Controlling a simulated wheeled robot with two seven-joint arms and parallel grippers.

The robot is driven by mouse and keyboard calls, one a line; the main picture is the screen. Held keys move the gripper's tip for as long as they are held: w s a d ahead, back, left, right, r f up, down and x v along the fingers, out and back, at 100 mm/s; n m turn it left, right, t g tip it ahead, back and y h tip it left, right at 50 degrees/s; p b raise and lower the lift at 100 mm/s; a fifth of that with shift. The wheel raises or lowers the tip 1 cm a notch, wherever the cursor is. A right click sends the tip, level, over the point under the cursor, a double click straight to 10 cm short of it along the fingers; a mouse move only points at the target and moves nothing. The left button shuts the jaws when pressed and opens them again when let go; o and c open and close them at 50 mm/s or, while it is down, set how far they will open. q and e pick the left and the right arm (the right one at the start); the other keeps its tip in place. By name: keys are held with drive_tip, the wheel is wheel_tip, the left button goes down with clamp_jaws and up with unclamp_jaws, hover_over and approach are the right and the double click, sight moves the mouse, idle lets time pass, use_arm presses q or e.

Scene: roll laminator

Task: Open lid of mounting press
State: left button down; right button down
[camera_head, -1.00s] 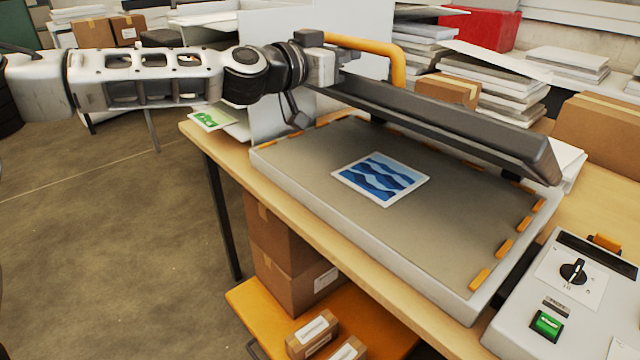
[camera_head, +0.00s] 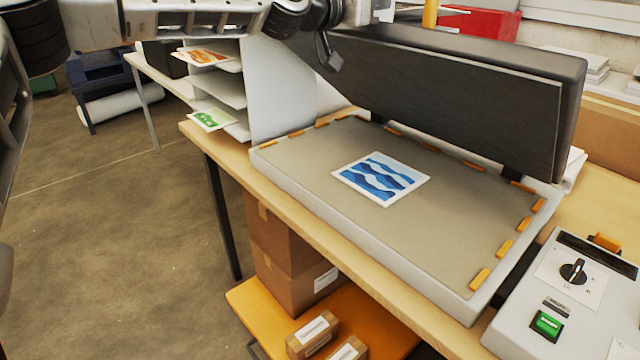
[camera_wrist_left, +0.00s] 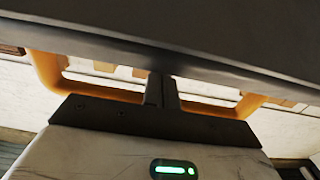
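The mounting press has a grey base plate (camera_head: 300,165) on the wooden table and a thick dark lid (camera_head: 460,105). The lid is raised steeply along the back of the base, its dark underside facing forward. A print with blue waves (camera_head: 380,179) lies on the base plate. The orange lid handle (camera_head: 430,14) is partly cut off at the top. My left gripper (camera_head: 372,10) is at the lid's top edge. In the left wrist view, its dark fingers (camera_wrist_left: 162,90) are close together on the handle's bar (camera_wrist_left: 105,92). My right gripper is out of view.
A control box (camera_head: 560,300) with a black knob and a green switch stands right of the press. A white shelf unit with prints (camera_head: 210,118) is at the back left. Cardboard boxes (camera_head: 285,260) sit under the table.

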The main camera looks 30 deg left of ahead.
use_arm(q)
drive_tip(key=w+d+r, duration=0.3)
drive_tip(key=w+r, duration=0.3)
drive_tip(key=w, duration=0.2)
drive_tip(key=shift+w+d+r, duration=0.2)
drive_tip(key=shift+d+r, duration=0.05)
drive_tip(key=shift+f, duration=0.1)
idle(1.2)
